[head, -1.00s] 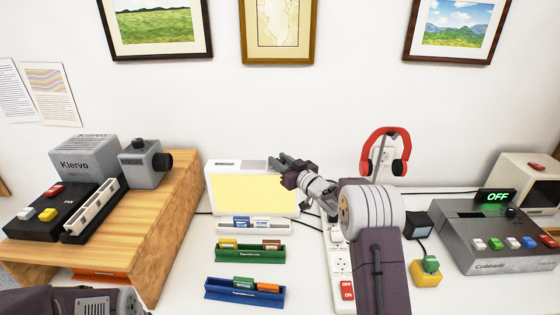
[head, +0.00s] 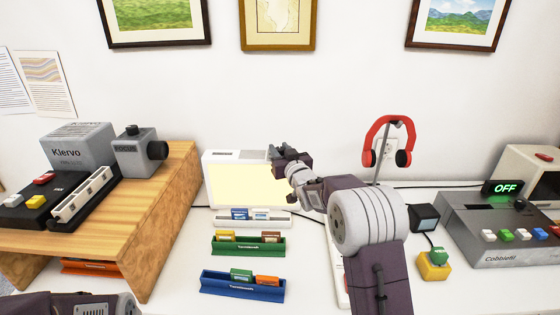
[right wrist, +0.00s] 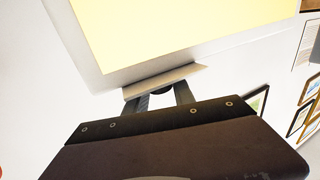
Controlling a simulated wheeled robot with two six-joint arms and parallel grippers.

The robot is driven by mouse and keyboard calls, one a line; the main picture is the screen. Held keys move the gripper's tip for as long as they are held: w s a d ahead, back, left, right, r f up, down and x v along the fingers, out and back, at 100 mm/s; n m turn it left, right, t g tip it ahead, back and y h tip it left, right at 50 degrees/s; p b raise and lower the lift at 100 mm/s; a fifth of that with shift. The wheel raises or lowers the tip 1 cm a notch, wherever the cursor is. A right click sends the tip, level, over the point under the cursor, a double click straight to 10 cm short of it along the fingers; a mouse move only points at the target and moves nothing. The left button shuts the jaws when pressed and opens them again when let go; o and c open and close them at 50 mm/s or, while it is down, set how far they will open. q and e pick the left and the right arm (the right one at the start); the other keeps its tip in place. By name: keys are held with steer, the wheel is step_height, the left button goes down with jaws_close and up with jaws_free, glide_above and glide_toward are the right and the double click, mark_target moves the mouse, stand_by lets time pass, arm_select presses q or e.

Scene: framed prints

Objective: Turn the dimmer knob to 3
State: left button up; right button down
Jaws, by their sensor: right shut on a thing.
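The light panel (head: 232,183) is a white-framed box with a glowing pale yellow face, standing at the back middle of the desk. In the right wrist view its yellow face (right wrist: 175,30) fills the top, with a narrow pale ledge (right wrist: 165,80) below. My right gripper (head: 277,168) is at the panel's upper right. In the right wrist view its fingers (right wrist: 162,98) are shut on a small dark round knob (right wrist: 162,89) at the ledge. The knob is mostly hidden, and no scale or number is readable. My left gripper is out of view; only part of that arm shows at bottom left.
White, green (head: 247,247) and blue (head: 242,287) trays with small blocks lie before the panel. A wooden shelf (head: 165,200) stands left.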

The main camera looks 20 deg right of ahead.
steer(key=shift+a+f+m+h+b, duration=0.25)
steer(key=shift+m+h+b, duration=0.2)
steer(key=shift+h, duration=0.15)
steer(key=shift+d+r+m+h, duration=0.15)
steer(key=shift+m+h, duration=0.1)
steer(key=shift+h, duration=0.25)
steer(key=shift+r+m+h, duration=0.15)
steer(key=shift+m+h, duration=0.25)
steer(key=shift+h, duration=0.2)
steer(key=h+p, duration=0.1)
steer(key=m+h+p, duration=0.1)
steer(key=p, duration=0.1)
steer(key=shift+r+m+g, duration=0.25)
steer(key=shift+m+g, duration=0.05)
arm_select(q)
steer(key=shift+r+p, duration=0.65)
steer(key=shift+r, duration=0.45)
arm_select(e)
steer(key=shift+f+m+h, duration=0.15)
steer(key=shift+m+h, duration=0.35)
steer(key=shift+h, duration=0.5)
steer(key=shift+d, duration=0.1)
steer(key=c, duration=1.1)
jaws_free()
steer(key=shift+o, duration=0.2)
steer(key=shift+f, duration=0.1)
